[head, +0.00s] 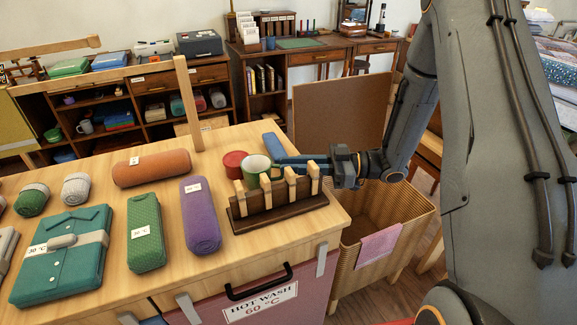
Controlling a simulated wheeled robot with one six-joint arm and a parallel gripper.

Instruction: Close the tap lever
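I cannot make out a tap or its lever in the head view. My gripper (284,160) reaches in from the right over the far right corner of the wooden counter (110,189). Its fingers point left, close behind a wooden peg rack and beside a green mug (257,168). Whether it touches the mug cannot be told. The fingers are small and partly hidden by the rack, so their opening is unclear. A blue piece (272,145) shows just beyond the fingers; I cannot tell what it is.
The peg rack (279,211) stands at the counter's right edge, with a red round item (236,164) behind it. Rolled cloths, such as a purple one (201,216), and a folded teal shirt (62,262) cover the counter. A wicker basket (385,240) stands right of it.

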